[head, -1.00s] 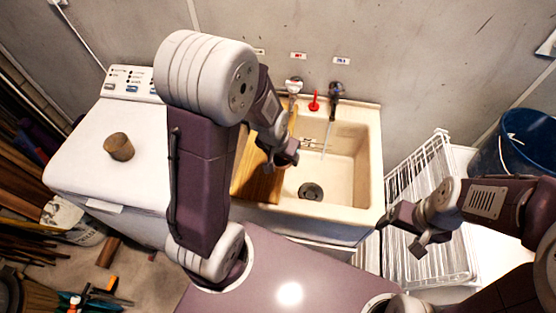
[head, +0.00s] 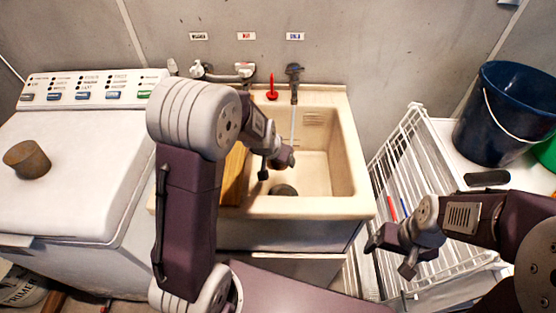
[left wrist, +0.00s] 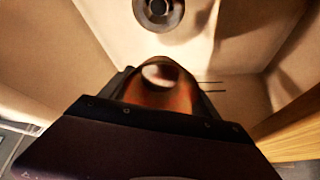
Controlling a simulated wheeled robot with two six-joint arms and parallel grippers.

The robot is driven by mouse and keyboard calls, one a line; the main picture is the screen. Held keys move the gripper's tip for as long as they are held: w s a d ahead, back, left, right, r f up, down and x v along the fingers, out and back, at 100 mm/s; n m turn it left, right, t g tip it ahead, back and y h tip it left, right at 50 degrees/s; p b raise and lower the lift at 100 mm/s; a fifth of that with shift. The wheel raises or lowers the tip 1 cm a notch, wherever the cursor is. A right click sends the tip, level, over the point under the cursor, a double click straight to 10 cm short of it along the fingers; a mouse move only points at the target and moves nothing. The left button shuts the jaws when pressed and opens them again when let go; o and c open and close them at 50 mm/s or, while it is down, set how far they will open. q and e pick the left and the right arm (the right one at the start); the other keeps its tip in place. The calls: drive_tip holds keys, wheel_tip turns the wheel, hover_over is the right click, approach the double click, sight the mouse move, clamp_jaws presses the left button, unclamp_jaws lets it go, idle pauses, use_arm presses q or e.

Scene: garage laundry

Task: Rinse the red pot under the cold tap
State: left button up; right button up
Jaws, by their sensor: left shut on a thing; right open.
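My left gripper (head: 275,168) reaches into the sink (head: 345,205). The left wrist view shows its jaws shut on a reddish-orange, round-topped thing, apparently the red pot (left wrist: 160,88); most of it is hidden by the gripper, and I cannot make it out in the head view. The dark tap (head: 294,72) at the back of the sink, under the rightmost label, runs a thin water stream (head: 293,122). The stream comes down right by my left gripper; I cannot tell whether it hits the pot. My right gripper (head: 390,255) is open and empty by the rack.
A wooden board (head: 234,175) lies across the sink's left side. The drain (head: 284,190) shows below my left gripper. A red handle (head: 272,90) and a pale tap (head: 244,70) stand left of the running tap. A white wire rack (head: 405,165) and blue bucket (head: 503,115) stand right.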

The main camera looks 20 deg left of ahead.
use_arm(q)
drive_tip(key=shift+w+d+p, duration=0.15)
drive_tip(key=shift+w+p, duration=0.15)
drive_tip(key=shift+w, duration=0.3)
drive_tip(key=w+f+p, duration=0.2)
drive_tip(key=w+p, duration=0.1)
drive_tip(key=w, duration=0.9)
drive_tip(key=shift+w+d+f, duration=0.35)
drive_tip(key=shift+d, duration=0.1)
drive_tip(key=shift+d, duration=0.15)
drive_tip(key=shift+d+p, duration=0.35)
drive_tip(key=shift+d, duration=0.1)
drive_tip(key=shift+a, duration=0.1)
drive_tip(key=shift+a, duration=0.5)
drive_tip(key=shift+d, duration=0.15)
